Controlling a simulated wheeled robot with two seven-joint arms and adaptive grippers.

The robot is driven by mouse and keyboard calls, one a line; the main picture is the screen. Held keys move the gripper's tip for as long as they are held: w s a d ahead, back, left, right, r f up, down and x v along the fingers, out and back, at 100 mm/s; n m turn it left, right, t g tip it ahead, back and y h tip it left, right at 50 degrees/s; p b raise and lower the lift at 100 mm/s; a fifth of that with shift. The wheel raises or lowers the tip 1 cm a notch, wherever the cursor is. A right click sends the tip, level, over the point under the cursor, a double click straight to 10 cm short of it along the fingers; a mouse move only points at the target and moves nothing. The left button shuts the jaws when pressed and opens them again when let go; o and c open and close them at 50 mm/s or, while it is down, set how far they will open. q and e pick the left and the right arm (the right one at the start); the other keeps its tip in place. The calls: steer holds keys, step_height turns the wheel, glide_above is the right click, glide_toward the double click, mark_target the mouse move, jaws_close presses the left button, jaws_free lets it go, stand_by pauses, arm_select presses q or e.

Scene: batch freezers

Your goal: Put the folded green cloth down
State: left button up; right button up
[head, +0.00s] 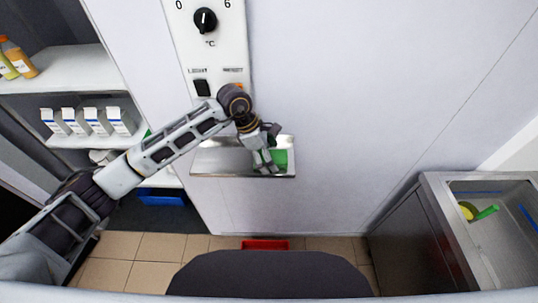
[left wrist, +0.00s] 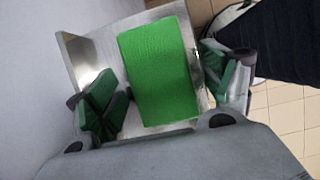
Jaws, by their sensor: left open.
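The folded green cloth (head: 281,158) lies on a small metal shelf (head: 215,160) fixed to the pale wall panel. In the left wrist view the cloth (left wrist: 158,70) is a flat rectangle on the bare metal (left wrist: 88,62). My left gripper (head: 267,167) is over the shelf at the cloth, hiding part of it in the head view. In the left wrist view its green-padded fingers (left wrist: 165,85) stand apart, one on each side of the cloth. Clear metal shows between the cloth and the left finger. My right gripper is in neither view.
A control panel (head: 212,55) with a black knob is above the shelf. Shelves with bottles (head: 17,60) and white cartons (head: 88,122) stand at left. A steel sink (head: 440,215) is at right. A blue crate (head: 162,197) and a red object (head: 265,244) are low down.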

arm_select(q)
steer(key=shift+r, duration=0.1)
steer(key=shift+r, duration=0.15)
steer(key=b+v, duration=0.3)
steer(key=v, duration=0.8)
steer(key=shift+a+r, duration=0.15)
steer(key=shift+r, duration=0.2)
stand_by(0.5)
